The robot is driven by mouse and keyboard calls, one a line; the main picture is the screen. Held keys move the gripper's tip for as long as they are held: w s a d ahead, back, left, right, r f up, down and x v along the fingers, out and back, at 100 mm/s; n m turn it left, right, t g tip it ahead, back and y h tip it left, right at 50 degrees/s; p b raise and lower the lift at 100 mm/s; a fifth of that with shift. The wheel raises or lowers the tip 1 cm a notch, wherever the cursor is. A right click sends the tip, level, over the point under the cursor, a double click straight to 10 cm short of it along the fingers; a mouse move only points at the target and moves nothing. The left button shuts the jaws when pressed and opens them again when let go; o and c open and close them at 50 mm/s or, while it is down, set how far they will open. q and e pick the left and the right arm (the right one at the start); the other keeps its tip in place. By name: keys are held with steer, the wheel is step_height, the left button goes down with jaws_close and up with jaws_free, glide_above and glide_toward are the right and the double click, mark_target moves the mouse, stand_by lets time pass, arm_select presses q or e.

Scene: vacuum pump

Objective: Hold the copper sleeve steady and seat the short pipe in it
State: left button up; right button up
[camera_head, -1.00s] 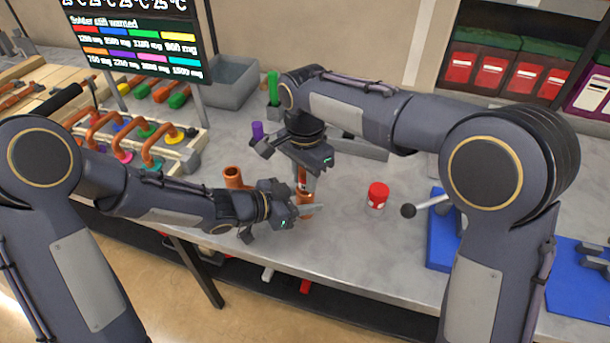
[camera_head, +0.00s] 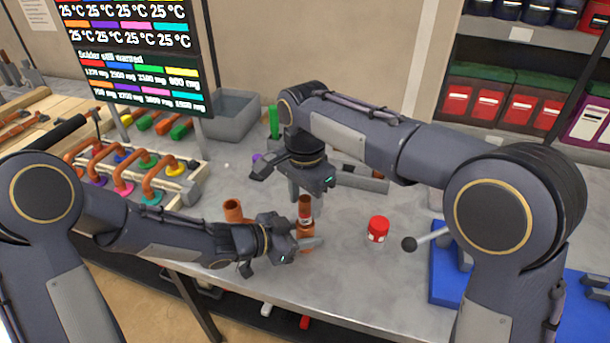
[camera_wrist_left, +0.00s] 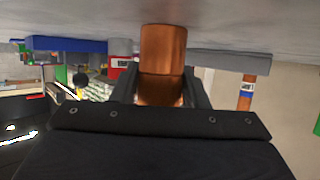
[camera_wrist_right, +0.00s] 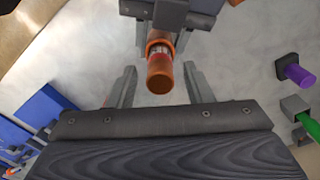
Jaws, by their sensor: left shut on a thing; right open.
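The copper sleeve (camera_head: 306,240) stands upright on the grey bench. My left gripper (camera_head: 308,243) is shut around it; in the left wrist view the sleeve (camera_wrist_left: 163,50) sits between the fingers. The short pipe (camera_head: 305,207), copper with a red and white band, stands upright with its lower end in the sleeve's mouth. Its depth inside is hidden. My right gripper (camera_head: 306,190) is above and behind the pipe, open and empty. In the right wrist view the pipe (camera_wrist_right: 160,76) shows between and beyond the spread fingers (camera_wrist_right: 158,88), apart from both.
Another copper fitting (camera_head: 233,210) stands left of the sleeve. A red can (camera_head: 378,229) and a blue fixture with a black-knobbed lever (camera_head: 410,243) are to the right. A rack of bent copper pipes (camera_head: 130,170) is at the left. A grey bin (camera_head: 232,115) stands at the back.

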step_height(320, 180, up, 9)
steer(key=shift+f, duration=0.2)
stand_by(0.3)
arm_select(q)
steer(key=o, duration=1.2)
steer(key=shift+c, duration=0.2)
steer(key=shift+a, duration=0.1)
